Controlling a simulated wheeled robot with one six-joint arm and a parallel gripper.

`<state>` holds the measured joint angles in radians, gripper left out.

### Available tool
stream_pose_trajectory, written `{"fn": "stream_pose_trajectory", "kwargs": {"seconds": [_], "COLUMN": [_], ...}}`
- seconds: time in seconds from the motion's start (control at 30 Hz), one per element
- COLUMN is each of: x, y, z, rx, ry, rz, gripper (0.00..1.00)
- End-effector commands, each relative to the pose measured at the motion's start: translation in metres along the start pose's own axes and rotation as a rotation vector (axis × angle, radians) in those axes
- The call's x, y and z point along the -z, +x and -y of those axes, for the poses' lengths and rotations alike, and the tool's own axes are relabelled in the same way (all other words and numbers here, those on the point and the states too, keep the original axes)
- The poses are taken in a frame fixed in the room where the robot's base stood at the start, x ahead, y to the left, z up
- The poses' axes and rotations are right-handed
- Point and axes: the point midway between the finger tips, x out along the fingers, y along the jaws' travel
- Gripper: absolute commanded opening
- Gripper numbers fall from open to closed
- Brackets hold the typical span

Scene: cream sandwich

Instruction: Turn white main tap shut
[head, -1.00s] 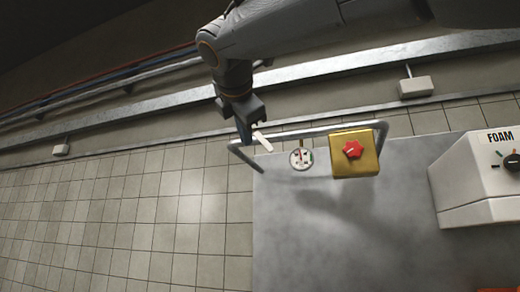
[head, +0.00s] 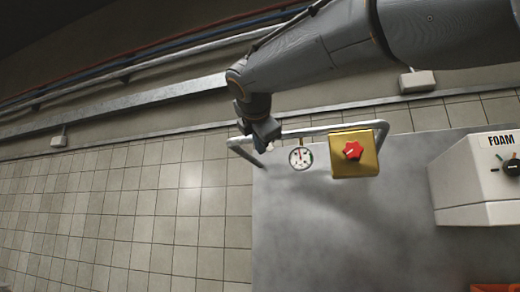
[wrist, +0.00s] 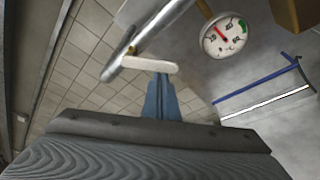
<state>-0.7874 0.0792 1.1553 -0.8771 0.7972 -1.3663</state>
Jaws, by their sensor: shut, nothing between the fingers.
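The white main tap is a short white lever, seen in the wrist view (wrist: 150,65) beside the end of a metal pipe (wrist: 150,35). In the head view it is mostly hidden behind my gripper (head: 266,147). My gripper's blue-grey fingers, seen in the wrist view (wrist: 161,92), are shut and empty. Their tips are at the lever's side, near its middle; I cannot tell whether they touch it. A round gauge (head: 300,158) with a red needle stands to the right of my gripper; it also shows in the wrist view (wrist: 225,36).
A brass box (head: 345,169) with a red knob (head: 353,150) sits on the pipe's right part. A white FOAM unit (head: 475,180) with a black knob stands farther right on the grey counter (head: 340,240). A blue tool (wrist: 262,82) with a white strip shows in the wrist view.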

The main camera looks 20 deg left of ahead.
Motion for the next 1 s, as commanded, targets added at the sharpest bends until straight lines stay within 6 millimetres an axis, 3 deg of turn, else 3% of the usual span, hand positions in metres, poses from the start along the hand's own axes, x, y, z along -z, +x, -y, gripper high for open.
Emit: {"fn": "stream_pose_trajectory", "kwargs": {"seconds": [1.0], "x": [-0.0069], "y": [-0.0028], "z": [0.0003], "rx": [0.042], "ry": [-0.119], "rz": [0.000], "gripper": [0.00]}}
